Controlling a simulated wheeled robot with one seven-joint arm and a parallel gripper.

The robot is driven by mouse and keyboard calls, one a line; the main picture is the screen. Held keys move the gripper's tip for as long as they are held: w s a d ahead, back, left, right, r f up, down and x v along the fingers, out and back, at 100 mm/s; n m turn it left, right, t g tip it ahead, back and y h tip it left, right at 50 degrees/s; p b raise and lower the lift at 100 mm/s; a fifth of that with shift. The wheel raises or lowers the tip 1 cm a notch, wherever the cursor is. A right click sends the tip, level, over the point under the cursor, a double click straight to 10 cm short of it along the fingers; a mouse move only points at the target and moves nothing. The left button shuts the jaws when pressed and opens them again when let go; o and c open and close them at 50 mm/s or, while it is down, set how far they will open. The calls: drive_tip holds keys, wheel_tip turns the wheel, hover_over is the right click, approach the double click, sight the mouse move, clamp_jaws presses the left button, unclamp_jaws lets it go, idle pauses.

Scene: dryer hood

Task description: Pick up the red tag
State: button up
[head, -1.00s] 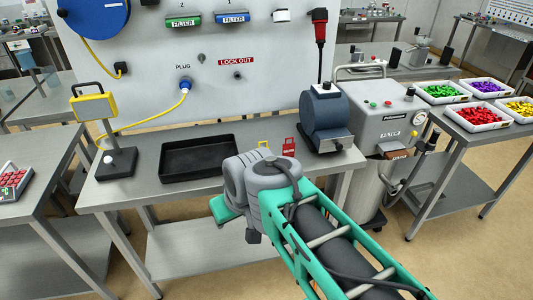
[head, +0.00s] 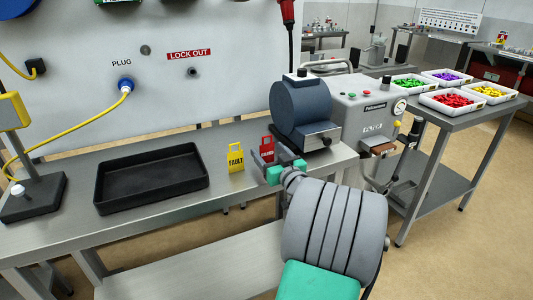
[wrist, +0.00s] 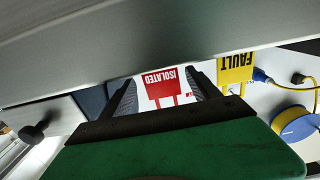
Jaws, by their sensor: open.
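The red tag (head: 267,147) stands on the steel bench near its right end, just left of the blue-grey motor unit. In the wrist view the red tag (wrist: 162,84) reads "ISOLATED" upside down and shows between my two dark fingers. My gripper (head: 284,170) is open and empty, close in front of the tag and partly covering its lower part in the head view. I cannot tell whether the fingers touch the tag.
A yellow "FAULT" tag (head: 236,159) stands just left of the red one. The blue-grey motor unit (head: 302,112) stands close on the right. A black tray (head: 152,205) lies further left. The grey panel (head: 150,60) rises behind the bench.

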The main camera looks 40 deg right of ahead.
sight(267, 150)
drive_tip(key=x, duration=0.4)
drive_tip(key=shift+w+a+f, duration=0.1)
drive_tip(key=shift+c, duration=0.4)
drive_tip(key=c, duration=1.5)
drive_tip(key=shift+o, duration=0.2)
